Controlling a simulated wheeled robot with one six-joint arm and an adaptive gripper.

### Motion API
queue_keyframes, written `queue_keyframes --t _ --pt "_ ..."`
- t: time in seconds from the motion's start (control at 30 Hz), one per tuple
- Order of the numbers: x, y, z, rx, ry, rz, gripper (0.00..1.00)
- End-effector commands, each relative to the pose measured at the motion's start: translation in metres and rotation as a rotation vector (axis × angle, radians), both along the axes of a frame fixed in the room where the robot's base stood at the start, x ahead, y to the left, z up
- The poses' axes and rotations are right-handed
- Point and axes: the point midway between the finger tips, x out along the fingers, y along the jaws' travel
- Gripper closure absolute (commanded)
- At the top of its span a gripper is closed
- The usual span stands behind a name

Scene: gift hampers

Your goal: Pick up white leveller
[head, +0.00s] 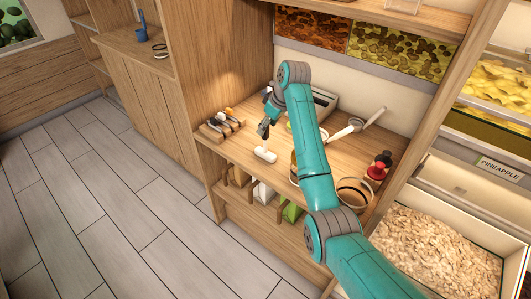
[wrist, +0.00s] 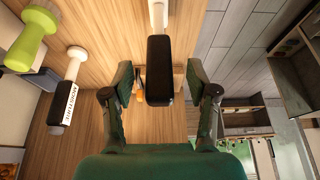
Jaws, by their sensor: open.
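The white leveller (head: 265,155) is near the front edge of the wooden counter in the head view, with its white part showing just below my gripper (head: 265,128). In the wrist view, its dark block-shaped end (wrist: 159,72) is between the two fingers of my gripper (wrist: 158,80), and its white part (wrist: 158,14) runs to the top edge. My gripper is open, with a visible gap between each finger and the dark end. Whether the leveller touches the counter under the gripper is hidden.
A tool labelled MOISTURE (wrist: 68,90) and a green dumbbell-shaped tool (wrist: 30,38) are left in the wrist view. A rack of tools (head: 222,124) stands left of the leveller. A round container (head: 354,194) and a red-and-black item (head: 379,165) are right.

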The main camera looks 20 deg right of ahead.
Motion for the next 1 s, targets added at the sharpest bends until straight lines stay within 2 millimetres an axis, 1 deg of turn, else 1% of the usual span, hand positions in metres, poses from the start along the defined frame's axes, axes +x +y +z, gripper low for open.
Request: queue_keyframes --t 0.03,0.1,0.2,0.47,0.5,0.57,0.6,0.67,0.7,0.73,1.0 --pt "0.002 0.001 -0.008 0.000 0.003 0.001 0.42" --pt "0.005 0.003 -0.016 0.000 0.001 0.000 0.42" --pt "0.007 0.004 -0.024 0.000 0.001 0.000 0.42" --pt "0.009 0.005 -0.027 0.000 -0.001 0.000 0.42" --pt "0.009 0.005 -0.027 0.000 -0.001 0.000 0.44" --pt "0.009 0.005 -0.027 0.000 -0.001 0.000 0.59" --pt "0.009 0.005 -0.027 0.000 -0.001 0.000 0.69" --pt "0.009 0.005 -0.027 0.000 -0.001 0.000 0.84" --pt "0.009 0.005 -0.027 0.000 -0.001 0.000 0.94" --pt "0.009 0.005 -0.027 0.000 -0.001 0.000 1.00" --pt "0.009 0.005 -0.026 0.000 -0.001 0.000 1.00"
